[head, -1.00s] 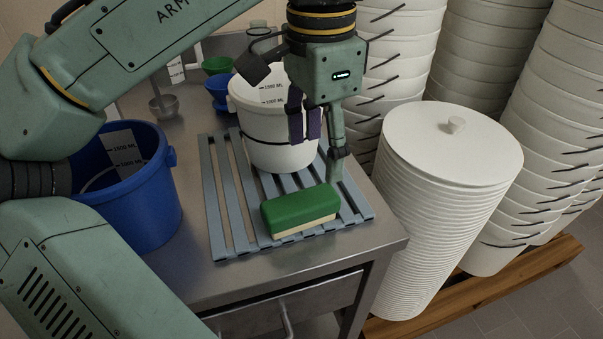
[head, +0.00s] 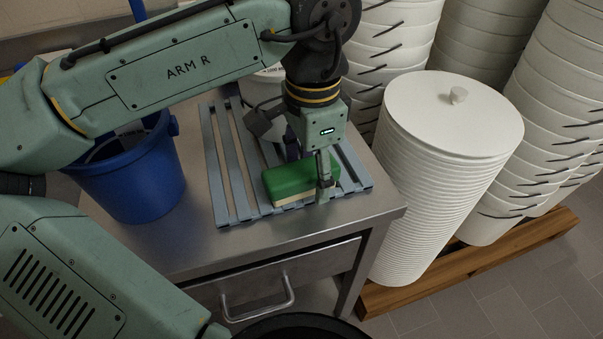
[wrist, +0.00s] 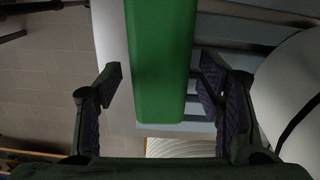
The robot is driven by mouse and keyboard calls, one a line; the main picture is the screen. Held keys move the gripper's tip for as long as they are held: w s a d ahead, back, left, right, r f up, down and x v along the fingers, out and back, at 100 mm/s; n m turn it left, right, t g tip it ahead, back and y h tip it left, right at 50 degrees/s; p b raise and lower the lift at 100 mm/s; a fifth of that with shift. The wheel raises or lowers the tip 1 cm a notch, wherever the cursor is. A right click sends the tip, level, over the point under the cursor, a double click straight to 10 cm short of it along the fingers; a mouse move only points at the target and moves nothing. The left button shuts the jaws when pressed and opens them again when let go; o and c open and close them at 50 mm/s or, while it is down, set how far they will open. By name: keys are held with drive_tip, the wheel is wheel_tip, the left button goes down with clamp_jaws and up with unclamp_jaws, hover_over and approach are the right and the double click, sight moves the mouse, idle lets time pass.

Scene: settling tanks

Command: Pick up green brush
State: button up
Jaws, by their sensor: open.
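The green brush (head: 290,182) is a green block with a pale underside, lying on a grey slatted rack (head: 222,196) on the metal table. My gripper (head: 307,165) is low over the right end of the brush in the head view, partly covering it. In the wrist view my gripper (wrist: 160,88) is open, and the brush (wrist: 161,60) shows between its two fingers, with a gap on the left and a narrower one on the right. Whether the fingertips reach down past the brush's sides I cannot tell.
A white bucket (head: 268,76) stands behind my gripper on the rack, mostly hidden. A blue bucket (head: 135,185) stands left on the table (head: 275,226). Tall stacks of white lids (head: 425,190) and white buckets (head: 545,150) stand close on the right, on a wooden pallet (head: 530,245).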

sight(308, 170)
drive_tip(key=shift+f, duration=0.25)
idle(0.5)
drive_tip(key=c, duration=1.3)
drive_tip(key=shift+r, duration=0.2)
drive_tip(key=shift+r, duration=0.3)
drive_tip(key=r, duration=0.1)
drive_tip(key=r+b, duration=0.1)
drive_tip(key=r, duration=0.1)
drive_tip(key=shift+s+a, duration=0.2)
drive_tip(key=shift+s, duration=0.2)
drive_tip(key=s+a, duration=0.2)
drive_tip(key=s, duration=0.2)
drive_tip(key=s+a+r+b, duration=0.1)
drive_tip(key=s+a, duration=0.1)
drive_tip(key=s, duration=0.3)
drive_tip(key=s+a+b, duration=0.1)
drive_tip(key=s+a, duration=0.1)
drive_tip(key=s, duration=0.2)
drive_tip(key=shift+s+a+r, duration=0.3)
